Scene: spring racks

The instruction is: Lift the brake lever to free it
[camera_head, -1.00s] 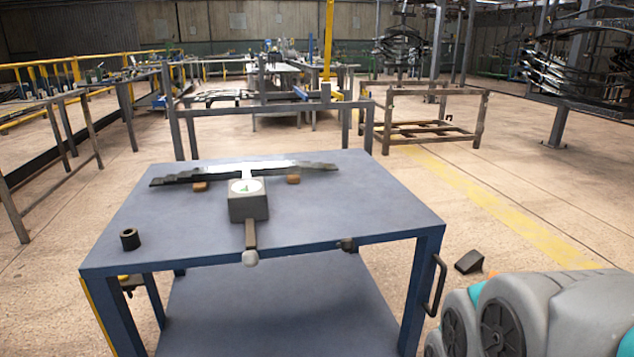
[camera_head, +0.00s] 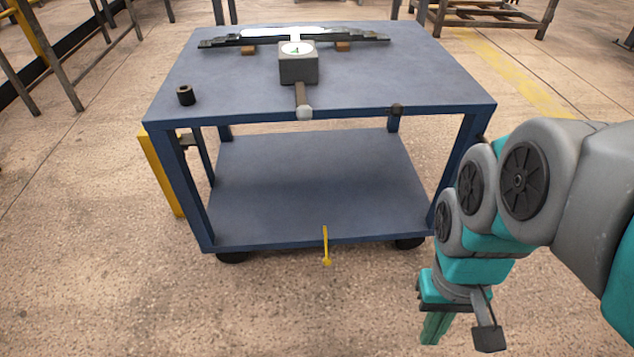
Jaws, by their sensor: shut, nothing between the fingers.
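The brake lever (camera_head: 326,246) is a thin yellow bar with a rounded end. It hangs down at the front edge of the cart's lower shelf, a little right of the middle. The blue cart (camera_head: 300,185) stands on dark wheels, two of which show under the lower shelf. My gripper (camera_head: 432,330) is at the lower right, shut and empty, pointing down. It is to the right of the lever and apart from it. Part of my gripper is hidden by the arm's end.
On the cart top are a grey box with a dial (camera_head: 298,68), a leaf spring (camera_head: 340,37) on brown blocks and a dark ring (camera_head: 186,95). A yellow post (camera_head: 161,175) stands at the cart's left side. The floor in front is clear.

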